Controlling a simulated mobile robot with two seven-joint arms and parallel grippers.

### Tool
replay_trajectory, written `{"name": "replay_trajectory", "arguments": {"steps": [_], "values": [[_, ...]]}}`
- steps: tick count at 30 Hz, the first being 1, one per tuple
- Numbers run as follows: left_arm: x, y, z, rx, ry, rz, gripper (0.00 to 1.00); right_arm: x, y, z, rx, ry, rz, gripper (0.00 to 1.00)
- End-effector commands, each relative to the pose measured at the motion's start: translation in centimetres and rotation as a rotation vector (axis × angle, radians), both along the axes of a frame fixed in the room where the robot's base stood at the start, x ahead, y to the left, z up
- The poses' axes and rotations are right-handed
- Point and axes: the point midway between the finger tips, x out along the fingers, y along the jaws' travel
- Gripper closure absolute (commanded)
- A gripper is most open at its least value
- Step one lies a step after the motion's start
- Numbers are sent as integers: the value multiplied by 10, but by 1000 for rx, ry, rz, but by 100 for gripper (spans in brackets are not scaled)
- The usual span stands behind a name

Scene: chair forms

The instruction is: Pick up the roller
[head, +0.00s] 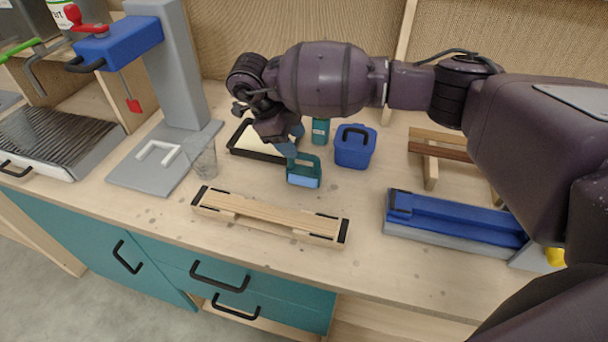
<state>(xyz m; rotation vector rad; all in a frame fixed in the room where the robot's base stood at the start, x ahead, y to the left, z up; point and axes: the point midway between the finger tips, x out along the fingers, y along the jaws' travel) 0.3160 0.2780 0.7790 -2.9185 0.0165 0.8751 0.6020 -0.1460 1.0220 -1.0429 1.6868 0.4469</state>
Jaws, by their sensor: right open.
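What looks like the roller (304,172) is a small teal frame with a light blue lower part, standing on the wooden worktop near the middle of the head view. My right gripper (292,145) comes in from the right and hangs just above and behind it, pointing down. Its grey-blue fingers are open and close to the upper left end of the roller. I cannot tell whether they touch it or stand around it. My left gripper is not in view.
A black tray (240,151) with a cream inside lies left of the gripper. A blue box (355,150) with a black handle and a teal item (320,134) stand behind. A wooden form (270,217) lies in front, a blue clamp-like form (455,222) at right, a clear glass (203,160) at left.

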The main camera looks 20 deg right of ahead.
Motion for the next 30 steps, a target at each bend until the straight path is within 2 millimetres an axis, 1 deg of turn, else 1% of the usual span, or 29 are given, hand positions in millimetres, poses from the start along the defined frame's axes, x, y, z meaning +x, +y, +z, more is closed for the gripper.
{"name": "replay_trajectory", "arguments": {"steps": [5, 12, 15, 23, 24, 26, 30], "values": [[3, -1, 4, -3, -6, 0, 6, -3, -6, -12, 0, 1, -1, 52], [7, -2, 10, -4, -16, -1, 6, -8, -17, -42, 0, 2, 0, 52], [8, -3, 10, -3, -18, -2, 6, -9, -20, -48, 1, 1, 1, 52], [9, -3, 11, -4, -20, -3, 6, -9, -21, -51, 2, -1, 1, 52], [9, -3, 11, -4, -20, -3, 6, -9, -21, -51, 1, 0, 1, 55], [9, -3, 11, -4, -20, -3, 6, -9, -21, -51, 1, 0, 1, 64], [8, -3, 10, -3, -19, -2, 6, -8, -21, -51, 1, 0, 1, 85]]}}
